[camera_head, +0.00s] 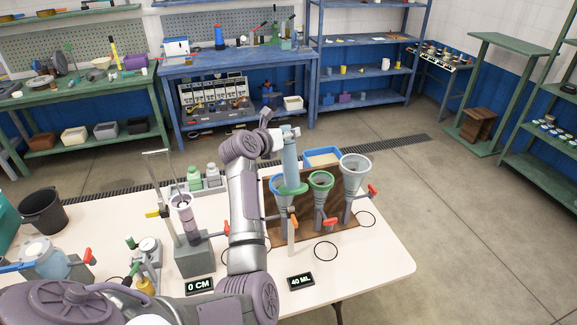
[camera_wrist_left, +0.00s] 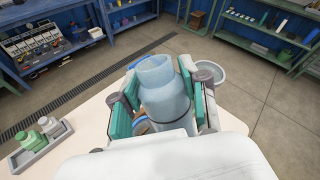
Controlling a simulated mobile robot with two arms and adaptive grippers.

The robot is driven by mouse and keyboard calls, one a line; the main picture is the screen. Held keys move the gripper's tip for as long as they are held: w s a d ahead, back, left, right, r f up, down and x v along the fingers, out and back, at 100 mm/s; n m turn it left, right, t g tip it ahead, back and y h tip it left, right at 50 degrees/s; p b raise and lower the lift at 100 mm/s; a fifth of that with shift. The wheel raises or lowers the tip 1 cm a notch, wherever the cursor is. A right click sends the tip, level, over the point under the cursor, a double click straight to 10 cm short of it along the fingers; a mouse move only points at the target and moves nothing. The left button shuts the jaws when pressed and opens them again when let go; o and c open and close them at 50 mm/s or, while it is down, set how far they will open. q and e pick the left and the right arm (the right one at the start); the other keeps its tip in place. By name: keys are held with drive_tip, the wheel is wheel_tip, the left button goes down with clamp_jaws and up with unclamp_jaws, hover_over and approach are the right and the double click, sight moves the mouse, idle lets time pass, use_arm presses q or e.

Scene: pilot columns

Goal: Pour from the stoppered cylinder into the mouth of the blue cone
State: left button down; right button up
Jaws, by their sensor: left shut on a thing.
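My left gripper (camera_head: 284,140) is shut on a pale blue, see-through cylinder (camera_head: 290,163). The cylinder is nearly upright in the head view, with a green piece at its lower end. It overlaps the blue cone (camera_head: 281,207), whose mouth is partly hidden behind it; I cannot tell whether they touch. In the left wrist view the gripper's teal pads (camera_wrist_left: 158,112) clasp both sides of the cylinder (camera_wrist_left: 160,85), whose rounded upper end points away from me. I cannot make out a stopper clearly. My right gripper is not in view.
A green cone (camera_head: 320,183) and a grey cone (camera_head: 355,170) stand close on the right, with red-handled taps below. A blue-rimmed tray (camera_head: 322,152) is behind. Displays reading 0 CM (camera_head: 199,286) and 40 ML (camera_head: 300,282) lie in front. The white table (camera_head: 370,250) is clear at front right.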

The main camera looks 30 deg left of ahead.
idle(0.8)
use_arm(q)
drive_tip(key=shift+f+n+g+h, duration=0.25)
drive_tip(key=shift+n+g+h, duration=0.05)
idle(0.6)
drive_tip(key=shift+s+f+g, duration=0.1)
drive_tip(key=shift+f+g, duration=0.2)
drive_tip(key=shift+n, duration=0.3)
idle(0.4)
drive_tip(key=shift+d+f+g+h, duration=0.1)
drive_tip(key=shift+f+g+h, duration=0.2)
drive_tip(key=shift+g, duration=0.1)
idle(0.6)
